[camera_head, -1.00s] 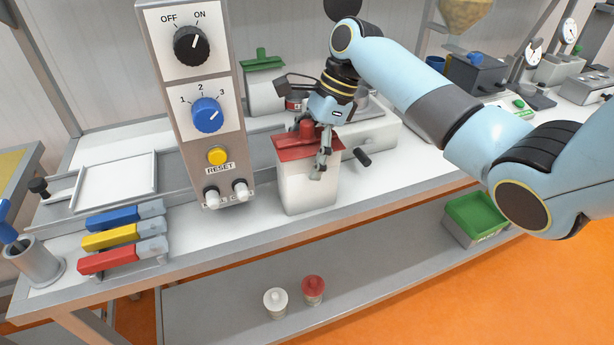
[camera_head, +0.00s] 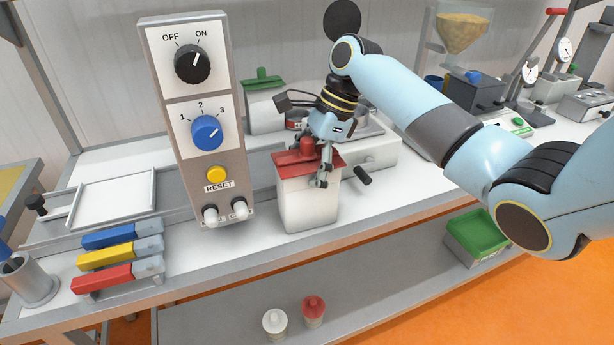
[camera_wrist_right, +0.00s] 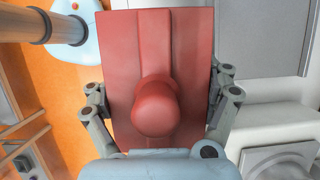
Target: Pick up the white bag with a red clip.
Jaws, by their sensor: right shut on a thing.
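The white bag (camera_head: 308,205) with a red clip (camera_head: 293,165) across its top stands upright at the front of the bench, right of the control panel. My right gripper (camera_head: 323,168) is shut on the red clip from above. In the right wrist view the red clip (camera_wrist_right: 150,50) and its round knob fill the middle, with a finger of the right gripper (camera_wrist_right: 158,118) on each side. Whether the bag's bottom touches the bench cannot be told. My left gripper is not in view.
A control panel (camera_head: 233,165) with knobs stands close left of the bag. Behind is another white bag with a green clip (camera_head: 263,80).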

